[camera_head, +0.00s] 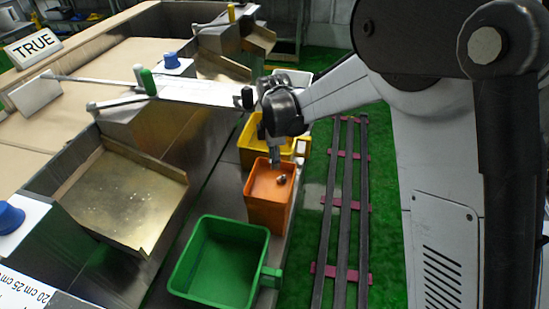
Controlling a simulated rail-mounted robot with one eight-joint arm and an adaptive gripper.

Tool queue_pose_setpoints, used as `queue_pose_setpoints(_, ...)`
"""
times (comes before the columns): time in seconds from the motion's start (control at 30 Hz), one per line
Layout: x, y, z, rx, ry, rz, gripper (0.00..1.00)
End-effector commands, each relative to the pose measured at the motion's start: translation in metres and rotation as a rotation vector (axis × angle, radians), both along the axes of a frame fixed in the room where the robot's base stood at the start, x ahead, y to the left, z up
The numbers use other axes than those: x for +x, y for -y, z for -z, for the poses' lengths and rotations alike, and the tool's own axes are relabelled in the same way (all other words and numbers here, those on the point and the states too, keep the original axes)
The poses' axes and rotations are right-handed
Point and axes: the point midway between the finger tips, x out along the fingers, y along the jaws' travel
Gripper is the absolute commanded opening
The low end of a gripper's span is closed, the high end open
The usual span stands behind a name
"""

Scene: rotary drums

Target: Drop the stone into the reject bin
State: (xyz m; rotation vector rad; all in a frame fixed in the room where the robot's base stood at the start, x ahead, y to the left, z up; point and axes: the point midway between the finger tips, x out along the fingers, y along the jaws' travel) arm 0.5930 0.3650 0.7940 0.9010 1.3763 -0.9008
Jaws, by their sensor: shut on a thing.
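My gripper (276,164) points down over the orange bin (267,208), at the middle of the picture. It is shut on the stone, which is too small and too close to the fingers to make out clearly. No label on the bins shows which one is the reject bin.
A green bin (221,258) stands in front of the orange one, and a yellow bin (252,139) behind it. A metal tray (125,195) with specks lies at left. Dark rails (343,215) run along the green floor at right.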

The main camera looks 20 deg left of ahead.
Motion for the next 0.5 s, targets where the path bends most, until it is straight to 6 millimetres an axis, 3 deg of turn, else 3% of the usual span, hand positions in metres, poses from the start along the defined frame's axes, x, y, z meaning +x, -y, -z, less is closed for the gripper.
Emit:
queue_pose_setpoints(0.3, 0.000, 0.000, 0.037, 0.000, 0.000, 0.002, 0.00)
queue_pose_setpoints(0.5, 0.000, 0.000, 0.048, 0.000, 0.000, 0.002, 0.00)
